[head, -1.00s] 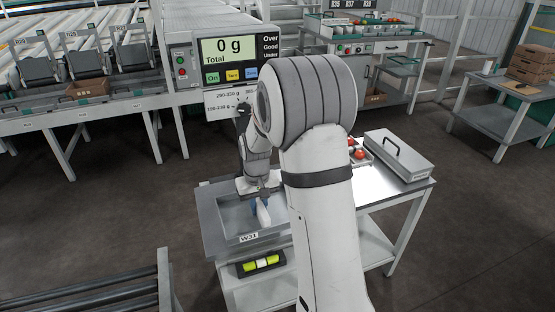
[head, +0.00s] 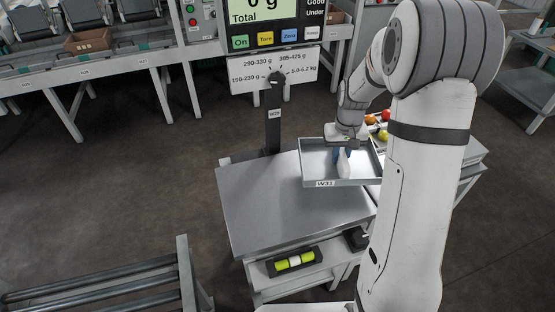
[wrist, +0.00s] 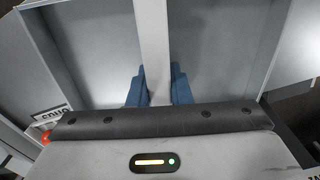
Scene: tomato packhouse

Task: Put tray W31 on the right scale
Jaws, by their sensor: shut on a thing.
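Tray W31 (head: 358,181) is a shallow grey metal tray with its label on the front wall. It appears raised above the right edge of a flat metal weighing plate (head: 265,205). My gripper (head: 343,151) is inside the tray from above, shut on its upright central handle. In the wrist view, the blue fingertips (wrist: 158,88) pinch the pale handle bar (wrist: 153,40), and the tray floor looks empty. The display (head: 265,12) behind the plate shows 0 g, its top cut off. My arm hides much of the area right of the tray, so no right scale is clearly visible.
Tomatoes (head: 377,118) lie just behind the tray at right, close to my arm. A roller conveyor (head: 95,285) is at front left. The plate is bare.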

